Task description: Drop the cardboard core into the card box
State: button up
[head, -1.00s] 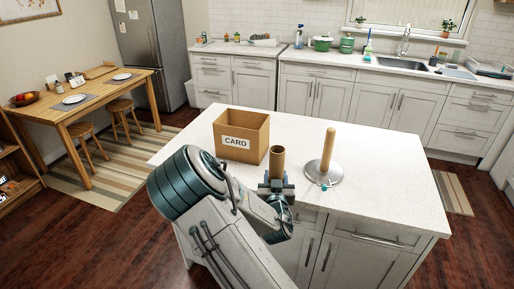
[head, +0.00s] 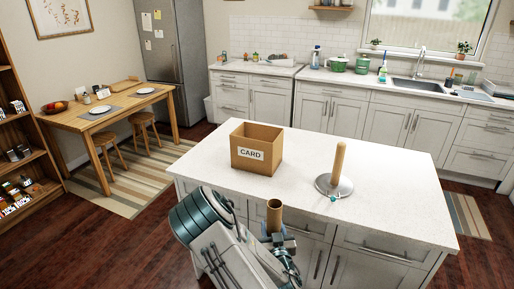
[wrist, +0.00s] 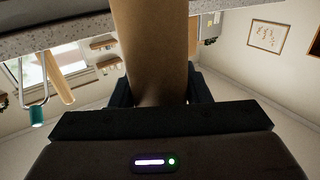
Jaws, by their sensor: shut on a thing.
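The cardboard core (head: 274,216) is a brown open tube standing roughly upright in my gripper (head: 276,238). My gripper is shut on it, in front of the island's near edge. In the wrist view the core (wrist: 150,50) runs between the two dark fingers (wrist: 158,88); its lower part is hidden by the gripper. The card box (head: 257,155) is an open-topped brown carton labelled CARD. It stands on the white island top, beyond the core and a little to its left. The core is apart from the box.
A wooden post on a round metal base (head: 334,185) stands on the island (head: 400,190), right of the box. The counter top between them is clear. A dining table (head: 120,112) with stools is at left, and a shelf unit (head: 22,130) is at the far left.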

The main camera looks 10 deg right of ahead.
aim_at(280, 230)
jog(key=s, duration=0.1)
jog(key=s+d+r, duration=0.1)
jog(key=s+r, duration=0.1)
jog(key=s, duration=0.1)
jog(key=shift+s+d+r, duration=0.1)
jog(key=shift+d+r, duration=0.05)
jog(key=shift+d, duration=0.1)
dwell(0.3)
